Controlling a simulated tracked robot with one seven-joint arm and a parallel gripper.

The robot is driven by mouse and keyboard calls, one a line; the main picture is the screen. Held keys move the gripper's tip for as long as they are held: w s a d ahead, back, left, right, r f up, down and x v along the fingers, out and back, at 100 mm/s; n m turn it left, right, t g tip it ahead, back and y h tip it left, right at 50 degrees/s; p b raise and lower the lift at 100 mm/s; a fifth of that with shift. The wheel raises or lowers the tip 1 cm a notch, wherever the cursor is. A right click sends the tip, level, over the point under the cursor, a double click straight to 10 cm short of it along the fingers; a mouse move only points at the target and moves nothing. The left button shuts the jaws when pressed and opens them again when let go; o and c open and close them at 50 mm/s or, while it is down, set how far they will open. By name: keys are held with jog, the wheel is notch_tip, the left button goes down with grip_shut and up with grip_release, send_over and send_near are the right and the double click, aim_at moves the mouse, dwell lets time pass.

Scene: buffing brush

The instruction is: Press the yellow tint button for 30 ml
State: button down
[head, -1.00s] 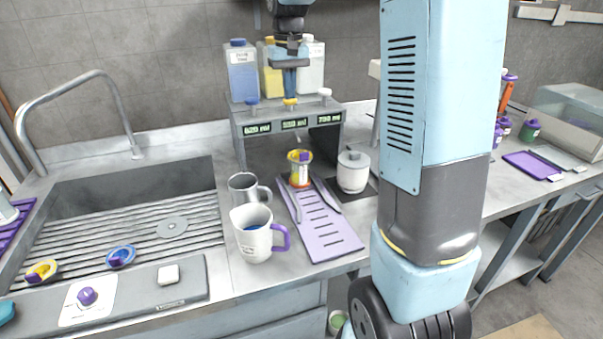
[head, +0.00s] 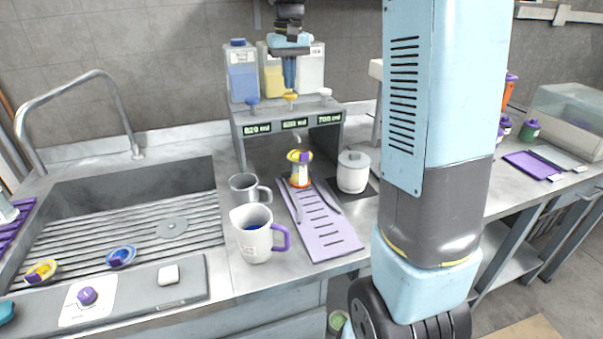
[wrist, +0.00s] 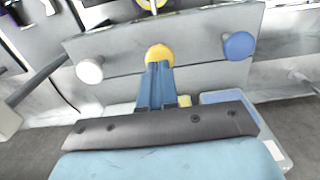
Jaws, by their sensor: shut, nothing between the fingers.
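The dispenser (head: 240,131) has a blue, a yellow and a white button along its top. My gripper (head: 290,87) points down, shut and empty, with its tips at the yellow button (head: 290,96). In the wrist view the shut fingertips (wrist: 157,66) overlap the near edge of the yellow button (wrist: 159,53); I cannot tell whether they touch it. The blue button (wrist: 238,46) and white button (wrist: 89,70) stand clear on either side. The middle display (head: 294,123) is lit, its digits too small to read surely.
Blue (head: 242,75), yellow (head: 271,81) and white (head: 311,72) tint tanks stand behind the buttons, close to my gripper. A lilac slotted tray (head: 328,240), a white mug (head: 254,240), a metal mug (head: 245,187) and a lidded white pot (head: 353,172) are in front of the dispenser.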

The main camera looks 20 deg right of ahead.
jog(key=shift+f, duration=0.1)
jog(key=shift+f, duration=1.3)
jog(key=shift+r, duration=1.4)
jog(key=shift+f, duration=0.1)
jog(key=shift+f, duration=1.35)
jog(key=shift+r, duration=1.45)
